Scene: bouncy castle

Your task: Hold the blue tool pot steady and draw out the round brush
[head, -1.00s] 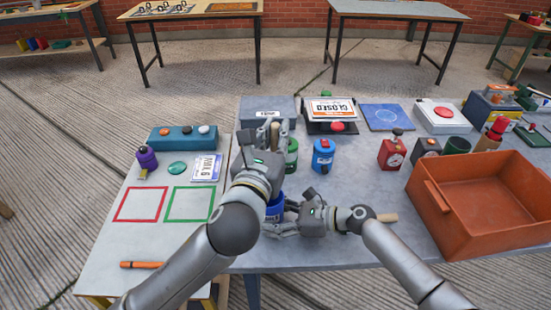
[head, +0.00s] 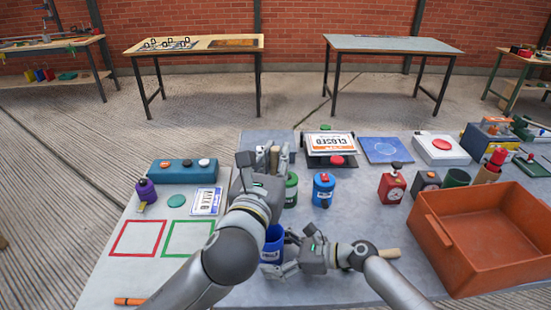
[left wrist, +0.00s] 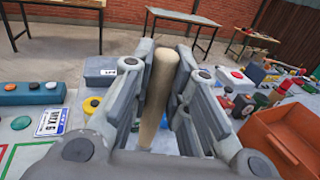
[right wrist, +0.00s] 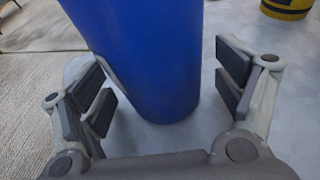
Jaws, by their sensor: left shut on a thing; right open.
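The blue tool pot (head: 272,248) stands on the grey table at the front, partly behind my arms. It also fills the middle of the right wrist view (right wrist: 155,60). My right gripper (head: 287,254) is open with its fingers on either side of the pot's lower part; a gap shows on the right finger's side. My left gripper (head: 268,160) is shut on a pale wooden handle, seen as the round brush (left wrist: 160,90) in the left wrist view, standing near upright between the fingers. It is above the pot. The brush's lower end is hidden.
An orange bin (head: 480,235) stands at the right. A wooden stick end (head: 389,253) shows beside my right wrist.

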